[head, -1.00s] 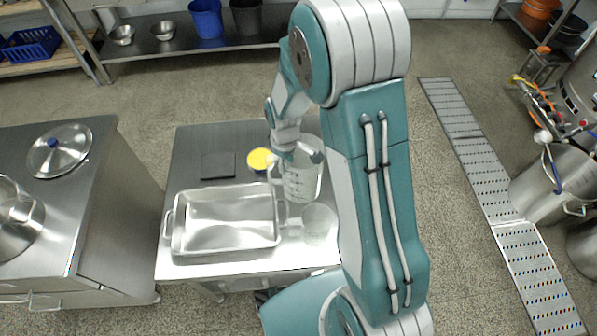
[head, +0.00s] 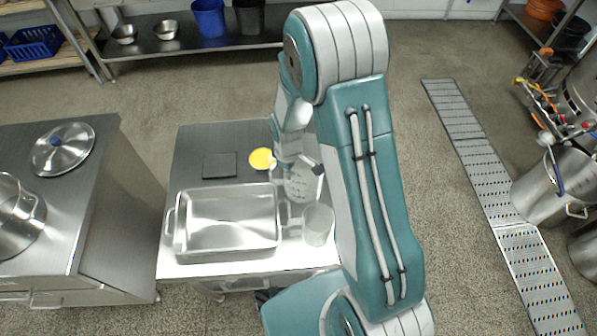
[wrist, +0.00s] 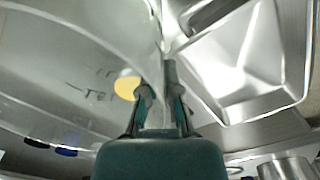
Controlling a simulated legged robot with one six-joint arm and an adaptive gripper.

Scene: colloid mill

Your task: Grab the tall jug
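The tall jug (head: 302,184) is clear with printed markings and stands on the steel table, right of the yellow lid. In the head view my arm partly covers it. In the wrist view its clear wall (wrist: 75,70) fills the left side, very close to the camera. My gripper (wrist: 160,98) is right at the jug, with a gap between its two dark fingers. A pale, clear edge of the jug seems to run into that gap. I cannot tell whether the fingers touch it. In the head view my gripper is mostly hidden behind my arm.
A shorter clear jug (head: 318,226) stands just in front of the tall one. A steel roasting pan (head: 228,249) lies to its left. A yellow lid (head: 262,159) and a dark flat square (head: 219,165) lie behind. A steel counter (head: 90,215) stands left of the table.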

